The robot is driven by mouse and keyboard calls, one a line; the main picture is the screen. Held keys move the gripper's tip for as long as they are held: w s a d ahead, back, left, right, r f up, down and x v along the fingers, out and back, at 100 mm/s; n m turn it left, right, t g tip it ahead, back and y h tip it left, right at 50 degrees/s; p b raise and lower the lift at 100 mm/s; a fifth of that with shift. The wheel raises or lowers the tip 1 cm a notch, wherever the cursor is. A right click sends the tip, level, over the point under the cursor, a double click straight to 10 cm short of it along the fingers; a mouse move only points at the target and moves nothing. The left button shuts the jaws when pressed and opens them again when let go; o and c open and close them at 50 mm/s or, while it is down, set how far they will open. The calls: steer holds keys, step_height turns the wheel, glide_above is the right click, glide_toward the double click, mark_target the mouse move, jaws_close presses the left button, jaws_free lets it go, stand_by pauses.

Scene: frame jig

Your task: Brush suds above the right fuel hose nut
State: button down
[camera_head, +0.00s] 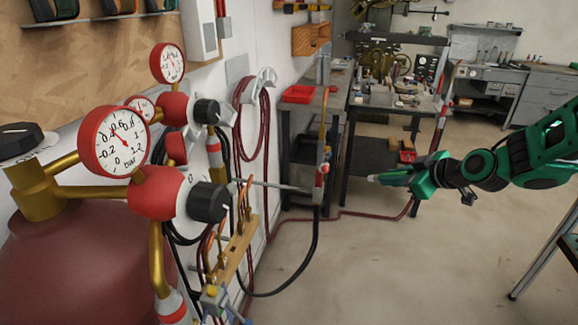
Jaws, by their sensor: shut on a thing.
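My gripper (388,178) is at right of centre, pointing left. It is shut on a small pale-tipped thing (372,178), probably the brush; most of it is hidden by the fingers. An upright torch-like fitting with a red part (321,171) stands to the left of the tip, apart from it in the picture. A black hose (313,245) hangs from its lower end. Red regulators (160,192) with black knobs and dial gauges (114,141) are at left. A red-and-white collar (214,150) sits below the farther regulator. I cannot tell which part is the right fuel hose nut. No suds are discernible.
A dark red cylinder (65,265) fills the lower left. A wooden rack (238,248) with copper-coloured tips is on the wall side. Red hoses (262,130) hang on the wall. Workbenches (385,103) stand behind. The floor (400,270) below my gripper is clear.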

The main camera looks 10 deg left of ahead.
steer(key=s+a+r+n+g+y, duration=0.1)
steer(key=s+a+r+n+g, duration=0.1)
steer(key=s+a, duration=0.4)
steer(key=s+a+r+n+g+y, duration=0.2)
steer(key=s+a+r, duration=0.4)
steer(key=a, duration=0.8)
steer(key=s+a+r+n+g+y, duration=0.1)
steer(key=s+a+r+n+g, duration=0.3)
steer(key=s+a, duration=0.3)
steer(key=shift+s+a+r+n+y, duration=0.25)
steer(key=shift+a+r+n, duration=0.5)
steer(key=shift+a, duration=1.05)
steer(key=shift+w+a+f, duration=0.15)
steer(key=shift+a+f, duration=0.05)
steer(key=shift+a, duration=0.45)
steer(key=shift+w, duration=0.1)
